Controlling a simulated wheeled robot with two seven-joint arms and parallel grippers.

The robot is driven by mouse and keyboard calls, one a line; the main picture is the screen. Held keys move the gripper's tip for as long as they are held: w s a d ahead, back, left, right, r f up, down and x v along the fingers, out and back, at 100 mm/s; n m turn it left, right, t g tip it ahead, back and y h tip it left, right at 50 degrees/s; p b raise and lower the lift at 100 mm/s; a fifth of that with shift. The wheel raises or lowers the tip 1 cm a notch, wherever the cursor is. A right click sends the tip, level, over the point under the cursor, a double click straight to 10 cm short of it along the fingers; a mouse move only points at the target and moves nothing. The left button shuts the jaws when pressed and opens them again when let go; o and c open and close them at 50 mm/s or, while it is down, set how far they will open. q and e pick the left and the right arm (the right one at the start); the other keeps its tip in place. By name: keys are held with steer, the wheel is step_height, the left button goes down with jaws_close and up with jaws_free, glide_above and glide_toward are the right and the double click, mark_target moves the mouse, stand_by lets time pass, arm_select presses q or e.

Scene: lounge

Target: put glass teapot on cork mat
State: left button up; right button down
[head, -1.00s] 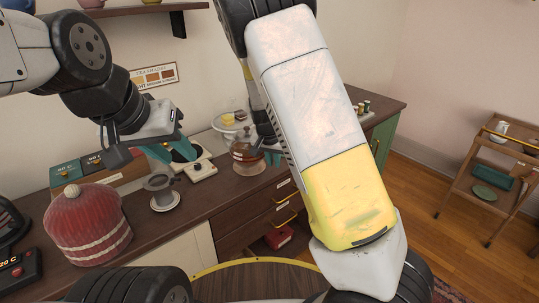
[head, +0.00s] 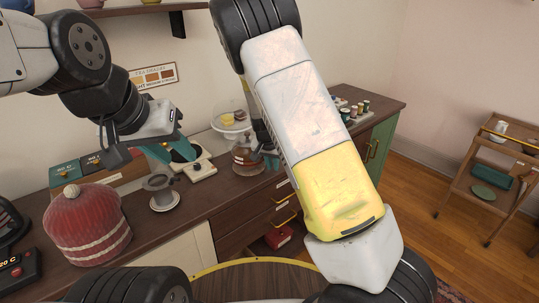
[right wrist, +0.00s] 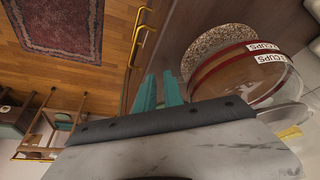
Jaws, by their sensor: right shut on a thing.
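The glass teapot (head: 244,156), with brown liquid inside, stands upright over the counter in the head view. In the right wrist view the teapot (right wrist: 238,73) shows a red-brown band and white "CUPS" labels. The speckled cork mat (right wrist: 207,47) shows beneath and partly beyond the teapot; whether they touch is unclear. My right gripper (right wrist: 160,92) is shut on the teapot at its side, and its grip point is partly hidden. It also shows in the head view (head: 271,160), partly behind my arm. My left gripper (head: 177,152) is open and empty above the counter.
A domed cake stand (head: 232,117) stands behind the teapot. A dripper stand (head: 161,190), a small white scale (head: 199,170) and a red knitted cosy (head: 86,225) are to the left. Small jars (head: 354,109) stand right. A drawer (head: 280,237) is open below.

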steer(key=c, duration=1.5)
jaws_free()
steer(key=shift+o, duration=0.2)
steer(key=v, duration=1.2)
steer(key=s+d+r+n+y, duration=0.1)
steer(key=s+d+r, duration=0.2)
steer(key=s, duration=0.6)
steer(key=s+d+r+n+t+y, duration=0.1)
steer(key=s+d+r+n, duration=0.1)
steer(key=s+r, duration=0.5)
steer(key=s+d+r+n+t+y, duration=0.1)
steer(key=s+d+r, duration=0.3)
steer(key=s, duration=0.7)
steer(key=shift+r+n+y, duration=0.3)
steer(key=shift+r, duration=0.6)
steer(key=shift+s, duration=0.1)
